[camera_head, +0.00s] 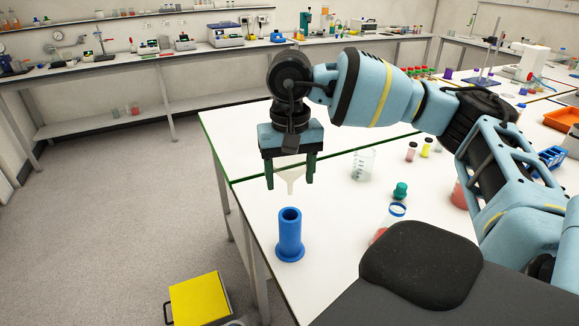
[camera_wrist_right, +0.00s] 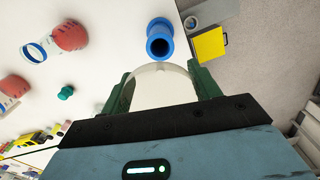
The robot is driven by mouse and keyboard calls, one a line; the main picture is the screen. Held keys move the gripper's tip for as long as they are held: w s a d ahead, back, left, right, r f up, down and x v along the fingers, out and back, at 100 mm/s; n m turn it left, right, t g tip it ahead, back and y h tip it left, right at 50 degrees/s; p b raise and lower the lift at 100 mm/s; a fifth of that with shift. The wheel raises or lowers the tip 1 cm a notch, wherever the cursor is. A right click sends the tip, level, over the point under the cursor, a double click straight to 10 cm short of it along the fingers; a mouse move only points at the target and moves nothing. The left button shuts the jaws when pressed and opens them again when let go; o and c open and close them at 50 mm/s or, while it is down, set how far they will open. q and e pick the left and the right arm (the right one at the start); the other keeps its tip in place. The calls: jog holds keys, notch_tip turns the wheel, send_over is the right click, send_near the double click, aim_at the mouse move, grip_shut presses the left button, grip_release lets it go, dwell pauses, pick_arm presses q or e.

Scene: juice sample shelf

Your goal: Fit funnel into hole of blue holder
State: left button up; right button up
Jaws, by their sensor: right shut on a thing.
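The blue holder (camera_head: 289,235) stands upright on the white table near its left edge, with its round hole facing up. It also shows at the top middle of the right wrist view (camera_wrist_right: 159,40). My right gripper (camera_head: 290,182) is shut on the pale, see-through funnel (camera_head: 289,179), whose narrow stem points down. The funnel's wide rim shows between the green fingers in the right wrist view (camera_wrist_right: 162,88). The funnel is in the air, apart from the holder, and appears above and behind it in the head view. My left gripper is not in view.
A clear beaker (camera_head: 363,165), a teal stopper (camera_head: 400,190) and a container with a blue ring (camera_head: 396,210) stand right of the holder on the white table (camera_head: 335,215). A yellow-topped item (camera_head: 199,298) is on the floor at left. Table space around the holder is clear.

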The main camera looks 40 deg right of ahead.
aim_at(290, 209)
jog(key=shift+s+a, duration=0.1)
jog(key=shift+f, duration=0.35)
jog(key=shift+f+b, duration=0.6)
jog(key=shift+f, duration=0.6)
jog(key=shift+f+b, duration=0.35)
jog(key=shift+f, duration=0.5)
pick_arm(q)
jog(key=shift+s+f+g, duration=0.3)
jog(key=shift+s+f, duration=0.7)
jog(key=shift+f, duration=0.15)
pick_arm(e)
jog(key=shift+r, duration=0.2)
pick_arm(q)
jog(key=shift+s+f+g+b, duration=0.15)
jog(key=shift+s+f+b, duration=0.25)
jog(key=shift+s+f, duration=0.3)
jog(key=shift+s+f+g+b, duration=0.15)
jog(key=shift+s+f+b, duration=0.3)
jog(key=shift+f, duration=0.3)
pick_arm(e)
jog(key=shift+f, duration=2.4)
jog(key=o, duration=1)
